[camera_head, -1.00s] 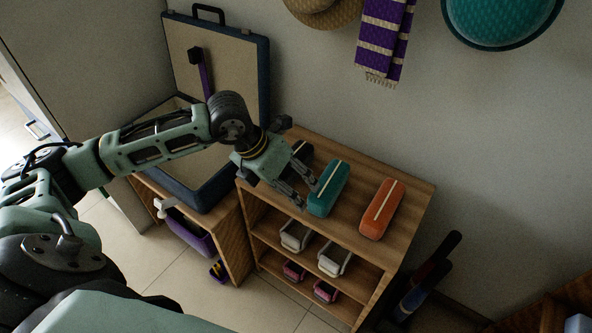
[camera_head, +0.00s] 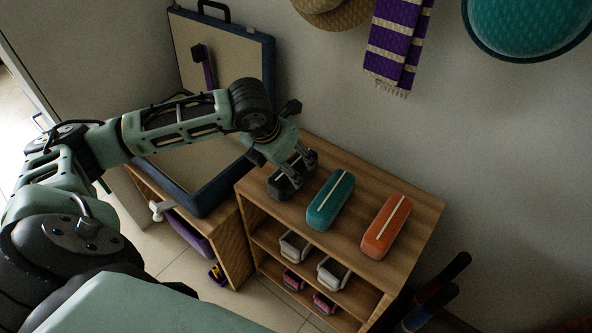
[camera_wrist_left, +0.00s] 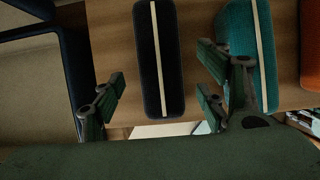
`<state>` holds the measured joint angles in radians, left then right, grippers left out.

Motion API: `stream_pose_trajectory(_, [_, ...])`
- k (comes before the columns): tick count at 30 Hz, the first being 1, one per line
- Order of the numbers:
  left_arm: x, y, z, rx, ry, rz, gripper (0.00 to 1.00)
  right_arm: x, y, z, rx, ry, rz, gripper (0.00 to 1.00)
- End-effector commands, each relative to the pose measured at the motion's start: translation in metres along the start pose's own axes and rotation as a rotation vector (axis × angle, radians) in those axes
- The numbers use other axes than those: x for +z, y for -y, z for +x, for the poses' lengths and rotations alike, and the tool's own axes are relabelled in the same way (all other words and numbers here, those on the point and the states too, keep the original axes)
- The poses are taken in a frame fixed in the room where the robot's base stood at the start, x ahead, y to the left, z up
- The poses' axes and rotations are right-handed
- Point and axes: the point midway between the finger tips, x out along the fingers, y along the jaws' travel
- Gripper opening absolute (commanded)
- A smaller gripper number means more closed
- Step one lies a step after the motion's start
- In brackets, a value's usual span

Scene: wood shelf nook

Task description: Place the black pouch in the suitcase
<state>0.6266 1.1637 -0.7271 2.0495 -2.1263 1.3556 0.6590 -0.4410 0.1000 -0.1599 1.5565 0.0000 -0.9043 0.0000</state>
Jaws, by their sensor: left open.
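The black pouch (camera_head: 284,184) lies on the wooden shelf top, left of a teal pouch. It has a pale stripe and is partly hidden by my gripper in the head view. My left gripper (camera_head: 296,172) is open above it. My right gripper is not seen.
A teal pouch (camera_head: 330,199) lies close right of the black one, and an orange pouch (camera_head: 386,226) lies farther right. Lower shelves hold several small white and pink items. A striped scarf (camera_head: 398,45) and hats hang on the wall.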

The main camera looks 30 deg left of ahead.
Motion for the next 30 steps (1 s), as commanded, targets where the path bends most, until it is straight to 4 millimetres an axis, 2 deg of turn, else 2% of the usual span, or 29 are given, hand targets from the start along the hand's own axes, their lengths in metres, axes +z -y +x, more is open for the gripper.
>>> stream_pose_trajectory(12, [0.004, 0.001, 0.056, -0.001, -0.001, 0.000, 0.67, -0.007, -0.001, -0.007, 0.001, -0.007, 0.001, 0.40])
stream_pose_trajectory(21, [0.004, 0.000, 0.061, -0.001, 0.000, 0.001, 0.67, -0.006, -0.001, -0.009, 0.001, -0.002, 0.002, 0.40])
stream_pose_trajectory(30, [0.004, 0.000, 0.061, -0.001, 0.000, 0.001, 0.42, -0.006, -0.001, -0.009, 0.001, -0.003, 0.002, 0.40])
